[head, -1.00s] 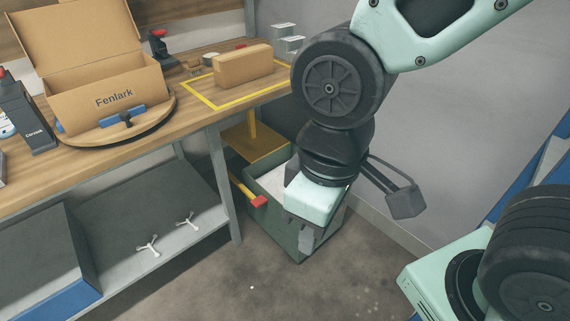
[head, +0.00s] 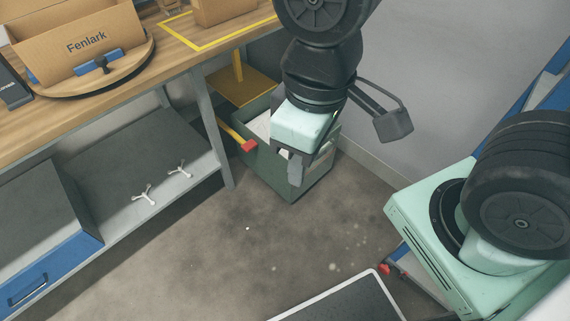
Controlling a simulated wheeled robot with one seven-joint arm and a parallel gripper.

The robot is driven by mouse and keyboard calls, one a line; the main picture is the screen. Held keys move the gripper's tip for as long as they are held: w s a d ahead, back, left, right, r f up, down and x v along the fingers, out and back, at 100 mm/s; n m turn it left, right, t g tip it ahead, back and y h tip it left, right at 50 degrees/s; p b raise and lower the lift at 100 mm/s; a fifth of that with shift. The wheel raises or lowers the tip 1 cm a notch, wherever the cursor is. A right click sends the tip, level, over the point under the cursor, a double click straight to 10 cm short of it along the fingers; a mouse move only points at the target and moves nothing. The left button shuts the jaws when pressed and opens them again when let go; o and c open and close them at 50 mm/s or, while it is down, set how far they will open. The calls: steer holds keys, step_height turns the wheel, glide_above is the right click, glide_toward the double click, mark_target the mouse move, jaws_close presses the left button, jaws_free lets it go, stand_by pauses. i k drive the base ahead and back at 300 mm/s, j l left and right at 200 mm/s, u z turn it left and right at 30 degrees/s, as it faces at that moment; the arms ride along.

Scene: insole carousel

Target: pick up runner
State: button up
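I cannot make out a runner in the head view. My gripper (head: 292,163) hangs pointing down, in front of the green bin (head: 306,186). One grey finger shows clearly; the other is mostly hidden, so the gap between them cannot be judged. I see nothing held in it. The open Fenlark carton (head: 88,45) stands on the round wooden turntable (head: 118,76) at the upper left, and the inside of the carton is mostly hidden.
The wooden workbench (head: 40,132) runs along the left. Two white three-armed pieces (head: 145,195) lie on its lower shelf. A brown block (head: 222,8) stands by yellow tape. A dark panel with a pale rim (head: 345,302) is at the bottom. The middle floor is clear.

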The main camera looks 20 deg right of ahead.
mark_target(148, 185)
steer(key=i+j+u, duration=0.15)
steer(key=i+j, duration=1.05)
